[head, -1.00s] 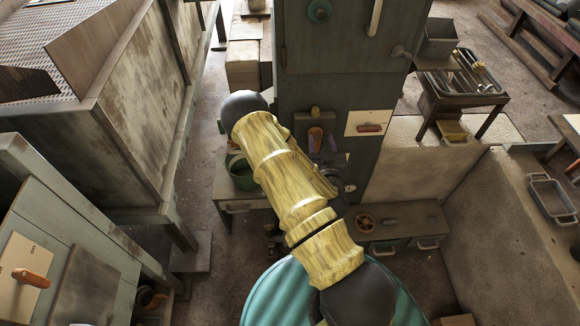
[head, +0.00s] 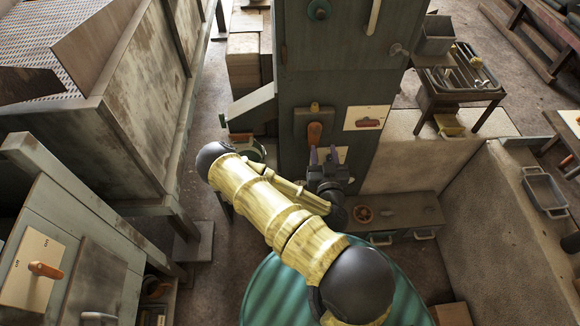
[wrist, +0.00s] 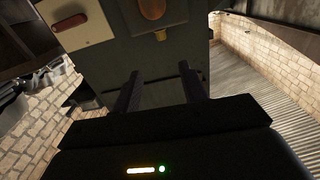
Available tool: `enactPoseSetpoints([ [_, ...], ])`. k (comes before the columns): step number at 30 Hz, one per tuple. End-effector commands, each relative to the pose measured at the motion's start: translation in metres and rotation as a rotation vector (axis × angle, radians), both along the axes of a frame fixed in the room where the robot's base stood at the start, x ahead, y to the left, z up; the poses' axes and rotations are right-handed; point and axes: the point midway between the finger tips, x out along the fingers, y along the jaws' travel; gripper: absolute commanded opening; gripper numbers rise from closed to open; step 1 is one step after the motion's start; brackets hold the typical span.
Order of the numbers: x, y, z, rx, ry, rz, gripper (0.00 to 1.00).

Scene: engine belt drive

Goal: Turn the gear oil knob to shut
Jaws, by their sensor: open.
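An orange knob (head: 314,133) on a dark backing plate sits on the front of the tall grey-green cabinet (head: 330,88). To its right, a red handle (head: 368,122) lies level on a cream plate. I cannot read a label that tells which is the gear oil knob. My gripper (head: 323,155) is open and empty, just below the orange knob in the head view and apart from it. In the wrist view, my two dark fingers (wrist: 158,76) point at the cabinet face; the orange knob (wrist: 158,9) is cut by the top edge, and the red handle (wrist: 72,22) is at upper left.
Another orange handle (head: 45,270) sits on a cream plate at lower left. A sloped grey-green panel (head: 250,106) juts out left of the cabinet. Floor shows between left bin and cabinet.

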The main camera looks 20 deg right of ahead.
Motion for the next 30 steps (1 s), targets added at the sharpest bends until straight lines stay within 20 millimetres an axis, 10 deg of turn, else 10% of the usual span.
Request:
enactPoseSetpoints([
  [30, 0.002, -0.030, -0.036, 0.251, 0.245, -0.424, 0.42],
])
